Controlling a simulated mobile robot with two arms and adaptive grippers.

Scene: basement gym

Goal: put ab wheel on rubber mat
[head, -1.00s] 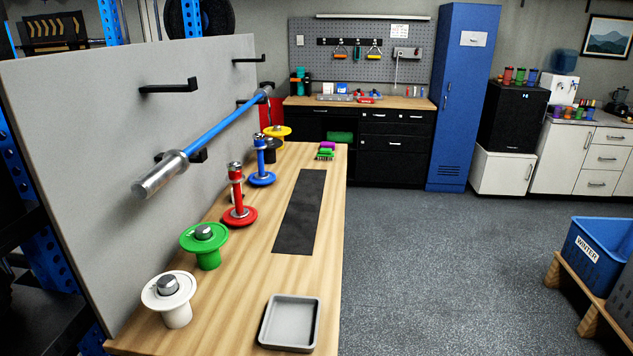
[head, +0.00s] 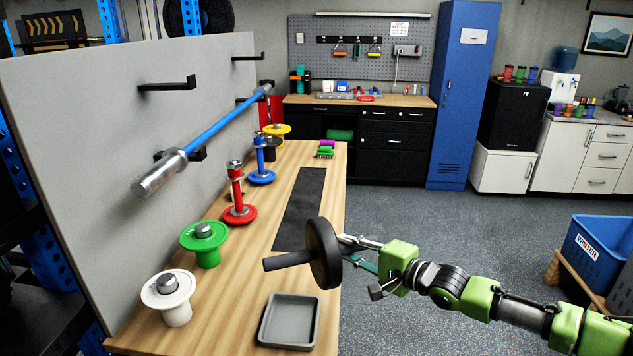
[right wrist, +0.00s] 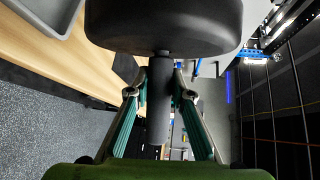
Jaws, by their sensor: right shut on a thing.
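The ab wheel (head: 322,253) is black, with a thick disc and a handle that sticks out to the left. It is in the air above the right edge of the bench. My right gripper (head: 350,250) is shut on its other handle, which shows between the fingers (right wrist: 159,105) in the right wrist view, with the wheel (right wrist: 163,22) beyond. My left gripper is out of view.
On the wooden bench (head: 235,290), a grey tray (head: 289,322) lies at the near end. White (head: 169,293), green (head: 204,241), red (head: 238,200) and blue (head: 261,165) stands line its left side. A bar (head: 213,130) hangs on the panel above.

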